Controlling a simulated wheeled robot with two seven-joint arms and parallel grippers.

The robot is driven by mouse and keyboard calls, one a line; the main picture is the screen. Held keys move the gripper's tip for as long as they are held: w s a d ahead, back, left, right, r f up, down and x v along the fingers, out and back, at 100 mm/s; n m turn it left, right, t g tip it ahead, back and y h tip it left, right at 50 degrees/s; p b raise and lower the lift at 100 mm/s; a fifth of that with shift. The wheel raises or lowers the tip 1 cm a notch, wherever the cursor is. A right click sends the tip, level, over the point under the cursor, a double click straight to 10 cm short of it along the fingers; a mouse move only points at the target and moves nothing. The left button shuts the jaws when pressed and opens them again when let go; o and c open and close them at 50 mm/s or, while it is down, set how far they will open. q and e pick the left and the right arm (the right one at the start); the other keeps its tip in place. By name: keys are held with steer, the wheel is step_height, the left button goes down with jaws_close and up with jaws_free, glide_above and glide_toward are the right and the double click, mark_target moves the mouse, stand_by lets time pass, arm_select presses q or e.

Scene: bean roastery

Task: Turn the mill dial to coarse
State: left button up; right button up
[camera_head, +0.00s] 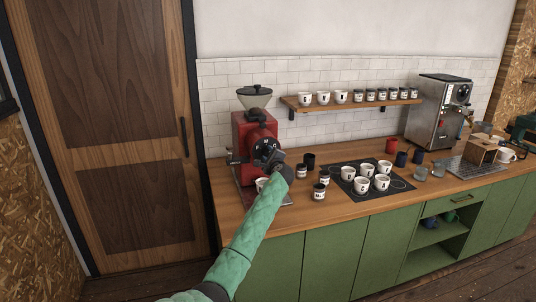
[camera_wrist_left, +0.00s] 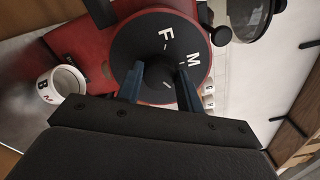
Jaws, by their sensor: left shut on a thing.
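The red mill (camera_head: 241,132) stands at the left end of the counter, with a hopper (camera_head: 255,99) on top. Its round black dial (camera_head: 262,146) faces forward and carries white letters; M and C can be made out in the head view. The wrist view shows the dial (camera_wrist_left: 130,45) close up, with F and M visible. My left gripper (camera_head: 273,163) is at the dial's front. Its blue fingers (camera_wrist_left: 161,88) are shut on the middle of the dial. The grip and the pointer are largely hidden, so the setting cannot be read. My right gripper is not in view.
A white cup (camera_wrist_left: 62,92) stands beneath the dial. Several cups sit on a black mat (camera_head: 372,192). A wall shelf (camera_head: 352,104) and an espresso machine (camera_head: 437,110) are farther right.

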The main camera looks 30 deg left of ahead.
arm_select(q)
steer(key=shift+f, duration=0.1)
stand_by(0.3)
steer(key=o, duration=1)
steer(key=shift+d, duration=0.1)
steer(key=shift+s+d, duration=0.15)
steer(key=shift+b+v, duration=1.65)
steer(key=shift+v, duration=1.95)
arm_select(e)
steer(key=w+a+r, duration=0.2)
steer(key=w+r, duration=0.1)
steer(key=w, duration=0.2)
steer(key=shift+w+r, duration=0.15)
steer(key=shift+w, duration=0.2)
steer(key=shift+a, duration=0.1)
